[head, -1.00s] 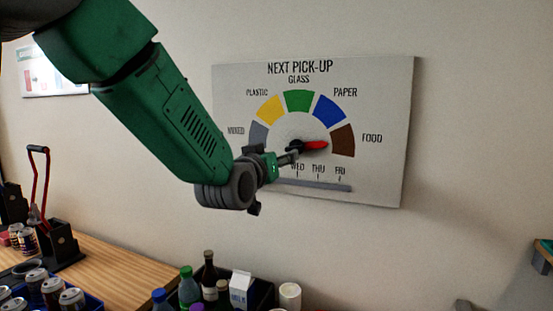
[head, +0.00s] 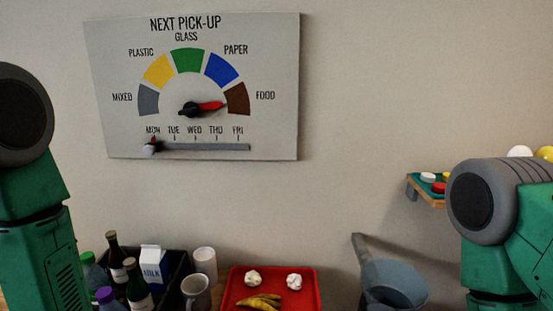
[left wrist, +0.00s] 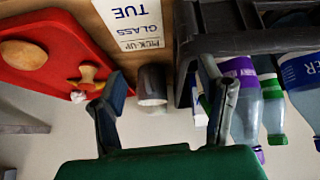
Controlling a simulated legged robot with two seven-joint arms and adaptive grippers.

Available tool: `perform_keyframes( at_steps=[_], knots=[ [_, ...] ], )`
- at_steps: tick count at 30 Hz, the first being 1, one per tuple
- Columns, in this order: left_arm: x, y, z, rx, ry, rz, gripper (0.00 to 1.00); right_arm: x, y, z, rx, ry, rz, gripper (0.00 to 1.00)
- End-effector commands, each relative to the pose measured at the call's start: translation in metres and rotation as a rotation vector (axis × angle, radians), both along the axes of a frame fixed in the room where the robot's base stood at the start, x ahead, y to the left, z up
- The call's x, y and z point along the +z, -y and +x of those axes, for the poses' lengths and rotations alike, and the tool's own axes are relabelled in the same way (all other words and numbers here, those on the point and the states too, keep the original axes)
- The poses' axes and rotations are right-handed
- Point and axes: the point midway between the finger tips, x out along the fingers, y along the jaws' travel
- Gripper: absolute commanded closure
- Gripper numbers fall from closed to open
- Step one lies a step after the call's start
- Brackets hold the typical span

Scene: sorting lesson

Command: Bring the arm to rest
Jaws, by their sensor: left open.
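My left arm (head: 40,220) stands at the left edge of the head view, its gripper out of that frame. The left wrist view shows my left gripper (left wrist: 164,85), its two fingers wide apart with nothing held between them. Beyond the fingers are a grey mug (left wrist: 152,84) and a card reading PICK-UP GLASS TUE (left wrist: 132,22). My right arm (head: 500,225) shows at the right edge of the head view; its gripper is hidden. On the wall board (head: 270,60), the red pointer (head: 208,106) points toward FOOD and the slider knob (head: 150,148) sits under MON.
A black crate (head: 178,262) holds bottles and a milk carton (head: 152,264). A white cup (head: 205,262) stands beside it. A red tray (head: 312,300) carries crumpled paper and bananas. A grey-blue container (head: 395,280) and a small shelf (head: 425,198) are at the right.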

Motion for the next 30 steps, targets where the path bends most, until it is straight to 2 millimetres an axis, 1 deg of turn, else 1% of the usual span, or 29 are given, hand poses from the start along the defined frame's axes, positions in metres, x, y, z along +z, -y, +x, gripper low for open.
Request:
perform_keyframes(
  at_steps=[1,2,3,5,6,8,9,14,15,16,18,24,27,30],
  knots=[
    [-0.024,-0.003,-0.034,-0.004,-0.086,0.003,0.38,0.000,0.000,0.000,0.000,0.000,0.000,0.30],
    [-0.035,-0.004,-0.053,-0.007,-0.132,0.006,0.38,0.000,0.000,0.000,0.000,0.000,0.000,0.30],
    [-0.047,-0.006,-0.077,-0.010,-0.189,0.008,0.38,0.000,0.000,0.000,0.000,0.000,0.000,0.30],
    [-0.062,-0.008,-0.110,-0.014,-0.268,0.010,0.38,0.000,0.000,0.000,0.000,0.000,0.000,0.30],
    [-0.069,-0.010,-0.131,-0.016,-0.317,0.012,0.38,0.000,0.000,0.000,0.000,0.000,0.000,0.30],
    [-0.079,-0.012,-0.161,-0.019,-0.386,0.014,0.38,0.000,0.000,0.000,0.000,0.000,0.000,0.30],
    [-0.084,-0.013,-0.180,-0.022,-0.429,0.014,0.38,0.000,0.000,0.000,0.000,0.000,0.000,0.30],
    [-0.095,-0.017,-0.253,-0.033,-0.596,0.015,0.38,0.000,0.000,0.000,0.000,0.000,0.000,0.30],
    [-0.102,-0.017,-0.260,-0.038,-0.612,0.017,0.38,-0.007,0.000,0.000,0.000,0.000,0.000,0.30],
    [-0.113,-0.016,-0.253,-0.045,-0.597,0.021,0.38,-0.018,0.000,0.001,0.000,0.002,0.000,0.30],
    [-0.130,-0.014,-0.249,-0.057,-0.587,0.026,0.38,-0.036,0.000,0.000,0.000,0.000,0.000,0.30],
    [-0.171,-0.010,-0.238,-0.090,-0.564,0.043,0.38,-0.080,0.000,0.000,0.000,0.000,0.000,0.30],
    [-0.188,-0.008,-0.235,-0.103,-0.554,0.051,0.38,-0.098,0.000,0.000,0.000,0.000,0.000,0.30],
    [-0.197,-0.007,-0.232,-0.113,-0.547,0.056,0.38,-0.107,0.000,0.000,0.000,0.000,0.000,0.30]
  ],
)
